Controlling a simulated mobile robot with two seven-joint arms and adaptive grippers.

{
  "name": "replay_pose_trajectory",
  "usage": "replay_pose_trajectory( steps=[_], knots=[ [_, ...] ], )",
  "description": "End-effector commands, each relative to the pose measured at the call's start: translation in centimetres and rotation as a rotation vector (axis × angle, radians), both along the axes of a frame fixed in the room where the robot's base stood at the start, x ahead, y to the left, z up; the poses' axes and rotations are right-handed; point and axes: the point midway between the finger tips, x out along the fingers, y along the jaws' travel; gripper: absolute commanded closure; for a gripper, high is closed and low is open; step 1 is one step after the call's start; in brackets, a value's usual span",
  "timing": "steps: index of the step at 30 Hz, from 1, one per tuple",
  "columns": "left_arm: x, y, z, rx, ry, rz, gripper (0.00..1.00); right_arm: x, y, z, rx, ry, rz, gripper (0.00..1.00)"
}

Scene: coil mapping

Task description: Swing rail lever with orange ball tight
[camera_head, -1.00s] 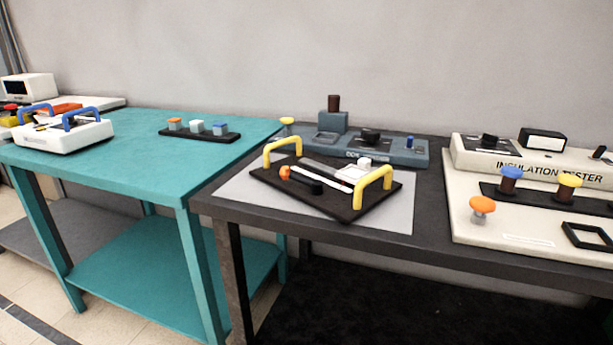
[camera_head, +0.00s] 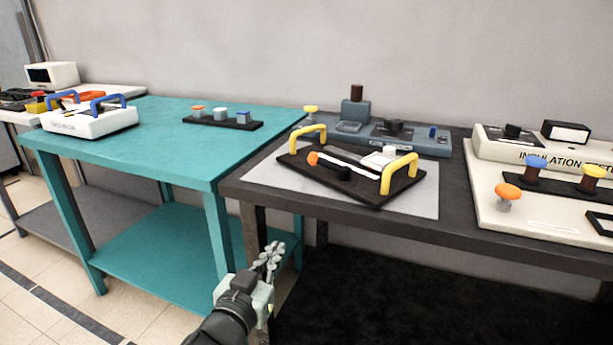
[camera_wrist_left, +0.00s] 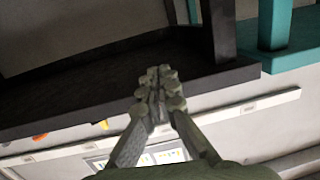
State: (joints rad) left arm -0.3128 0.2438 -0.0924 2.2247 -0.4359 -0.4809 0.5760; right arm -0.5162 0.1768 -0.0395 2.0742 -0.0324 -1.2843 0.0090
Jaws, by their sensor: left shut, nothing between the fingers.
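The rail lever is a dark bar with an orange ball (camera_head: 313,159) at its left end. It lies on a black board (camera_head: 350,183) with two yellow handles (camera_head: 399,172), on a grey mat on the dark table. A white strip runs along the bar. My left gripper (camera_head: 272,255) is at the bottom of the head view, in front of the dark table's left leg and lower than the tabletop. In the left wrist view its fingers (camera_wrist_left: 160,88) are together and empty. It is well apart from the lever. My right gripper is in neither view.
The dark table's front edge (camera_head: 420,232) lies between my left gripper and the board. A blue-grey device (camera_head: 410,141) stands behind the board, and a cream insulation tester (camera_head: 545,150) stands right. The teal table (camera_head: 160,155) is at left, with a black strip of knobs (camera_head: 222,121).

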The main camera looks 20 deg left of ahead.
Motion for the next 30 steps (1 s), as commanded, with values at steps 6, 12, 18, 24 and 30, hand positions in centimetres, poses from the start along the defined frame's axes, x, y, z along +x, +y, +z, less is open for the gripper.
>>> replay_pose_trajectory(
  steps=[6, 12, 18, 24, 30],
  knots=[
    [0.3, -2.8, 8.1, -0.036, -0.246, -0.107, 1.00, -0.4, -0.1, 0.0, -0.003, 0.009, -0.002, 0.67],
    [0.1, -3.3, 9.2, -0.043, -0.280, -0.127, 1.00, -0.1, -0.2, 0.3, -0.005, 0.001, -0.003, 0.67],
    [0.2, -3.3, 9.1, -0.042, -0.278, -0.126, 1.00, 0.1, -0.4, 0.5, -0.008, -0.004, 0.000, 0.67],
    [1.7, -3.3, 9.6, -0.041, -0.279, -0.125, 1.00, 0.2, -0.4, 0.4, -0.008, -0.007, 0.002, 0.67],
    [5.7, -3.6, 10.5, -0.038, -0.280, -0.124, 1.00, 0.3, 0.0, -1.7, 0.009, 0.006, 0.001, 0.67]
  ],
)
